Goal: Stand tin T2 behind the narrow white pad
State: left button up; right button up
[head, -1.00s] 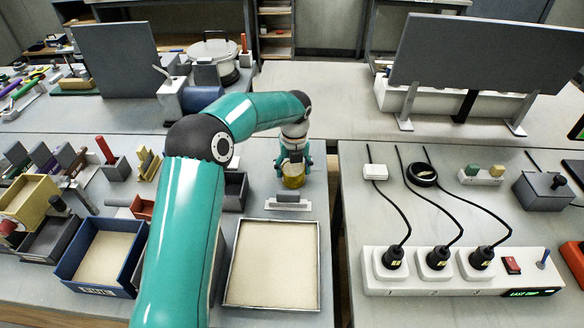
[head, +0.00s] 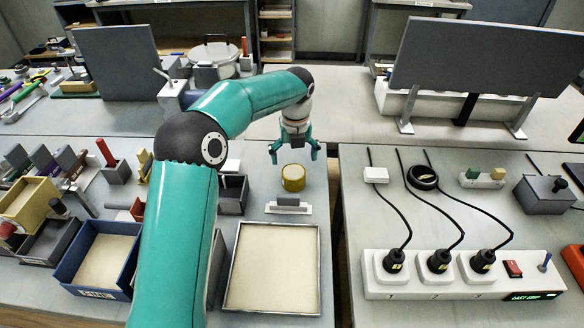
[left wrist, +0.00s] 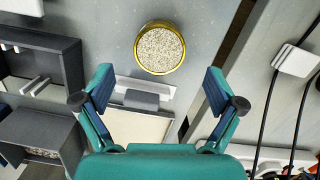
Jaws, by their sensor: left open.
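A round yellow tin (head: 293,177) stands upright on the bench, just behind a narrow white pad (head: 274,209) and apart from it. No label can be read on the tin. In the left wrist view the tin (left wrist: 160,50) shows from above with a speckled pale grey top, and the white pad (left wrist: 124,84) lies below it in the picture. A grey block (head: 288,200) sits on the pad. My left gripper (head: 294,158) is open and empty, raised above and slightly behind the tin. My right gripper is not in view.
A sand-coloured tray (head: 235,270) lies in front of the pad. Dark grey bins (head: 233,194) stand to the left. A gap separates this bench from the right one, which holds a power strip (head: 375,289) with plugs. Bench behind the tin is clear.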

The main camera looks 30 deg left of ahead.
aim_at(295, 175)
pick_arm(q)
jog(key=r, duration=0.5)
jog(key=shift+s+d+r, duration=0.25)
jog(key=shift+r, duration=0.05)
